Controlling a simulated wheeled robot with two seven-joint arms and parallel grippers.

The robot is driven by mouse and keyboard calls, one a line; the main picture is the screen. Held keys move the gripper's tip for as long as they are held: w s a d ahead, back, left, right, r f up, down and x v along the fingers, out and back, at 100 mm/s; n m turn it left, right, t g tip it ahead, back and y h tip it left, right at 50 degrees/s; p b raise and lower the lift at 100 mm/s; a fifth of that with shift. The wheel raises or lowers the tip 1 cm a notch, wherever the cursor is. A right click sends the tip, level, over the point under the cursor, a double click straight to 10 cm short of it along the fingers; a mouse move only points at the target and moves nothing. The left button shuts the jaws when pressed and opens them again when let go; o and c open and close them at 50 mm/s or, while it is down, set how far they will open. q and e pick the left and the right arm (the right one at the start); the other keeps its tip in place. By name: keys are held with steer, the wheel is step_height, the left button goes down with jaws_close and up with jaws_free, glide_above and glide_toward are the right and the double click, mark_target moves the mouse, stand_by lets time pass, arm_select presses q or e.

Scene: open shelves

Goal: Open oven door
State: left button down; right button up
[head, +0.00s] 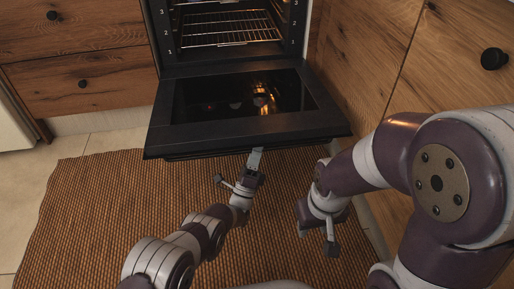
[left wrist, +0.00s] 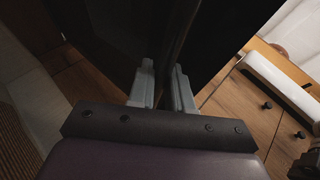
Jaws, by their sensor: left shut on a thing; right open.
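The oven door (head: 245,130) is swung down and lies open, with its dark glass panel facing up. The oven cavity above it shows a wire rack (head: 225,30). My left gripper (head: 254,160) is at the door's front edge, near its middle. In the left wrist view its two grey fingers (left wrist: 166,88) are shut on the dark door edge (left wrist: 180,50); whether they hold a handle there cannot be told. My right gripper (head: 318,236) is open and empty, to the right of the left one and in front of the door.
Wooden drawers (head: 75,45) with dark knobs stand left of the oven. A wooden cabinet (head: 430,60) stands close on the right, near my right arm. A brown woven rug (head: 90,220) covers the floor in front. Free floor lies to the left.

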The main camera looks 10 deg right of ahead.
arm_select(q)
steer(key=shift+w, duration=0.2)
stand_by(0.3)
steer(key=c, duration=1.1)
jaws_free()
steer(key=shift+f, duration=0.1)
steer(key=v, duration=1.2)
steer(key=shift+s, duration=0.1)
